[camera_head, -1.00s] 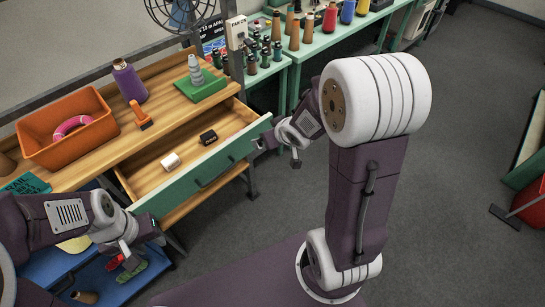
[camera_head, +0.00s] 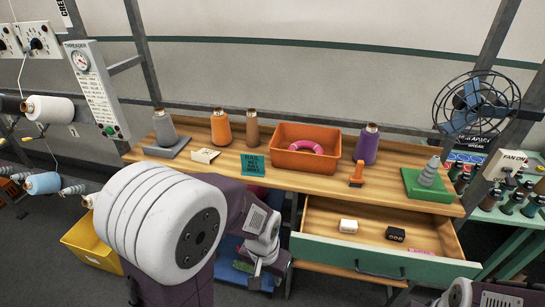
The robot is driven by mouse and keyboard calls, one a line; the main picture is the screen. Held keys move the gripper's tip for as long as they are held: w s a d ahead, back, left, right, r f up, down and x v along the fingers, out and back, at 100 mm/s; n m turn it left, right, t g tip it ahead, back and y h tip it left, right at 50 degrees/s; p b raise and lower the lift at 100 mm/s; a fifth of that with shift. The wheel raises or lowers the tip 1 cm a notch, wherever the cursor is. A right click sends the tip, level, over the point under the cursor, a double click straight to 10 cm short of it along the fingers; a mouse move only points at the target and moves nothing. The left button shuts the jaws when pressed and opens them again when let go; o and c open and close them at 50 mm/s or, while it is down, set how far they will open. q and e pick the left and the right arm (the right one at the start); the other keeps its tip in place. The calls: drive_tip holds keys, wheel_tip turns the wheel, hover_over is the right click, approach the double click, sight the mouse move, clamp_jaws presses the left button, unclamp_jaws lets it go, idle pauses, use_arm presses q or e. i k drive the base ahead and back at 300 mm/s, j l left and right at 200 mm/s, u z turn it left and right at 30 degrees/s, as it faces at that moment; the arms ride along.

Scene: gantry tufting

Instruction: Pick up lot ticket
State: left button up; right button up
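A small cream card (camera_head: 205,155) lies on the wooden bench top, left of the teal card (camera_head: 253,165). It may be the lot ticket, but its print is too small to read. My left gripper (camera_head: 266,274) is below the bench's front edge, left of the open drawer. Its fingers look apart with nothing between them, and it is well away from the cream card. My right arm's wrist (camera_head: 462,293) shows at the bottom right edge, in front of the drawer. Its fingers are mostly cut off.
The open drawer (camera_head: 385,262) juts out and holds a white block, a black block and a pink item. An orange bin (camera_head: 306,146) with a pink ring stands on the bench. Cones stand along the back. A grey base with a cone (camera_head: 165,140) is left of the card.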

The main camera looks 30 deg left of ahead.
sight(203, 155)
drive_tip(key=u, duration=1.55)
